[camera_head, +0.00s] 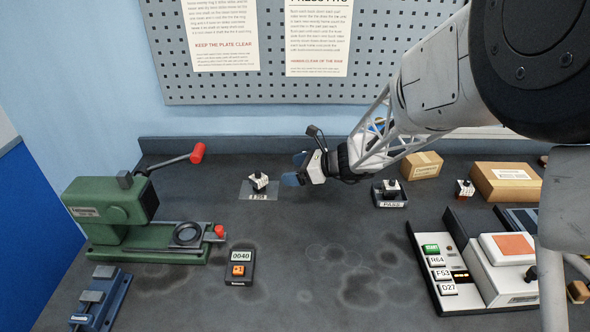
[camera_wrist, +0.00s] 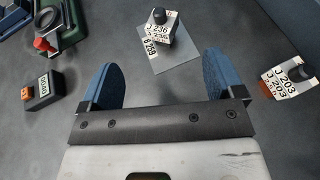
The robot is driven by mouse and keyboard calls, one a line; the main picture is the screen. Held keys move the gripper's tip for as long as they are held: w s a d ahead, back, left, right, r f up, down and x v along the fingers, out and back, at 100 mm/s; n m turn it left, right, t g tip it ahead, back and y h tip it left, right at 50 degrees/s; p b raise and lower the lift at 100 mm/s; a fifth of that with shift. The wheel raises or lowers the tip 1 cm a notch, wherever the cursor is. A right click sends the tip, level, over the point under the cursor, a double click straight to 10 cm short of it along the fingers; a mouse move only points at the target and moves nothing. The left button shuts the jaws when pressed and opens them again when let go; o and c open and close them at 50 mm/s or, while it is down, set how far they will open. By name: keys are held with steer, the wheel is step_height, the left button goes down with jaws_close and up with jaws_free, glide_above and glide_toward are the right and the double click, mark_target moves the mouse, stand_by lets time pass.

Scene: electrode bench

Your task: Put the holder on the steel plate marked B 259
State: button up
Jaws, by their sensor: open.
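The steel plate (camera_head: 246,194), a thin flat grey sheet, lies on the bench left of my gripper. In the wrist view the plate (camera_wrist: 178,62) bears a label reading B 259. A holder with a dark knob and white labels reading J 236 (camera_wrist: 160,29) stands upright on the plate; it also shows in the head view (camera_head: 259,182). My gripper (camera_head: 294,169) is open and empty, its blue fingers apart and pointing toward the plate. In the wrist view the gripper (camera_wrist: 162,64) has the plate ahead of it, with no finger touching the holder.
Another holder, labelled J 203 (camera_wrist: 289,80), stands at the right in the wrist view. A tray marked PASS (camera_head: 391,204) contains a holder. A further holder (camera_head: 464,190) stands near boxes. A green press (camera_head: 110,208) and a meter reading 0040 (camera_head: 238,278) stand left. The front middle is clear.

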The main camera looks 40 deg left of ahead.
stand_by(0.5)
steer(key=w+d+r+n+t+h, duration=0.15)
steer(key=d+r, duration=0.25)
steer(key=d, duration=0.8)
steer(key=d+r+n+t+h, duration=0.1)
steer(key=d+r+n+h, duration=0.2)
steer(key=d, duration=0.9)
steer(key=w+d+r+n+t, duration=0.15)
steer(key=d+r, duration=0.45)
steer(key=d, duration=0.6)
steer(key=s+d+n+t+h, duration=0.1)
steer(key=s+d+n+h, duration=0.1)
steer(key=s+d, duration=0.4)
steer(key=s+d+r+n+t+h, duration=0.1)
steer(key=s+d, duration=0.4)
steer(key=d, duration=1.1)
steer(key=s+d+n+t+h, duration=0.2)
steer(key=s+d+h, duration=0.3)
steer(key=d, duration=0.7)
steer(key=shift+s+r+n+t, duration=0.2)
steer(key=shift+s+n+t, duration=0.2)
steer(key=shift+s+n, duration=0.45)
